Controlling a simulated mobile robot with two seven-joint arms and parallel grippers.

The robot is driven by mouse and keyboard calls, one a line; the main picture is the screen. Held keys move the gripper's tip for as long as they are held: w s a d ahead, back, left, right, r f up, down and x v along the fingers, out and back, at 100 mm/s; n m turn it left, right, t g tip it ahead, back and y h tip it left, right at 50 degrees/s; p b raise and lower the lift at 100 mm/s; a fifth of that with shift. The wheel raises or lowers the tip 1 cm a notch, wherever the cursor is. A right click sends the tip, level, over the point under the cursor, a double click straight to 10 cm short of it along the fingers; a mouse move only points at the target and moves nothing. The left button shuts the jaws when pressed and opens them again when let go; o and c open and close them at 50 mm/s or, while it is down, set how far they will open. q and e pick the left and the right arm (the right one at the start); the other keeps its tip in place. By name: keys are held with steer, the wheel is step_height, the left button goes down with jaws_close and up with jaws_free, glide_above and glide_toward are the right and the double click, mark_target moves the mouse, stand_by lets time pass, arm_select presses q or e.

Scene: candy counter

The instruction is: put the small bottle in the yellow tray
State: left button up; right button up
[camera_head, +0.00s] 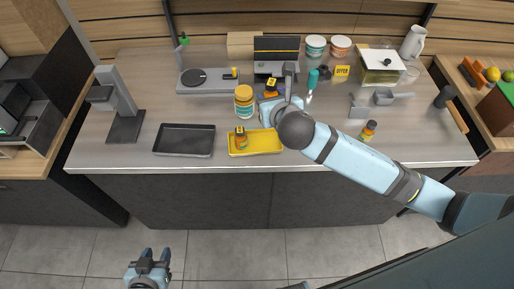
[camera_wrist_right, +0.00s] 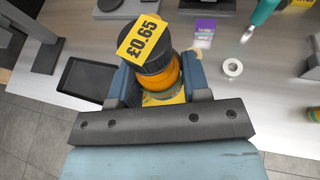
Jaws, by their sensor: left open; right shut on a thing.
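My right gripper (camera_head: 268,103) is shut on a small amber bottle (camera_head: 271,88) with a black cap and yellow price tag. The bottle also shows between the fingers in the right wrist view (camera_wrist_right: 160,75), its cap towards the camera. The gripper is above the counter, behind the right part of the yellow tray (camera_head: 270,148). A similar small bottle (camera_head: 241,139) stands in the tray's left part. Another small bottle (camera_head: 368,131) stands at the right of the counter, beside my right forearm. My left gripper (camera_head: 150,263) is open and empty, low in front of the counter.
A black tray (camera_head: 185,141) lies left of the yellow one. An orange-lidded jar (camera_head: 243,102) stands behind it, close to my right gripper. A scale (camera_head: 200,81), a scoop (camera_head: 388,97) and a grey stand (camera_head: 124,120) occupy the counter.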

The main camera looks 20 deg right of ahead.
steer(key=w+a, duration=0.2)
glide_toward(256, 132)
steer(key=w+r, duration=0.1)
steer(key=w, duration=0.1)
steer(key=w+r, duration=0.2)
steer(key=shift+w+r+b, duration=0.2)
steer(key=shift+w+b, duration=0.05)
steer(key=shift+b, duration=0.15)
step_height(256, 132, down, 5)
steer(key=shift+r, duration=0.25)
steer(key=shift+f, duration=0.15)
steer(key=shift+f, duration=0.2)
steer(key=o, duration=0.8)
steer(key=shift+c, duration=0.2)
steer(key=shift+r, duration=0.1)
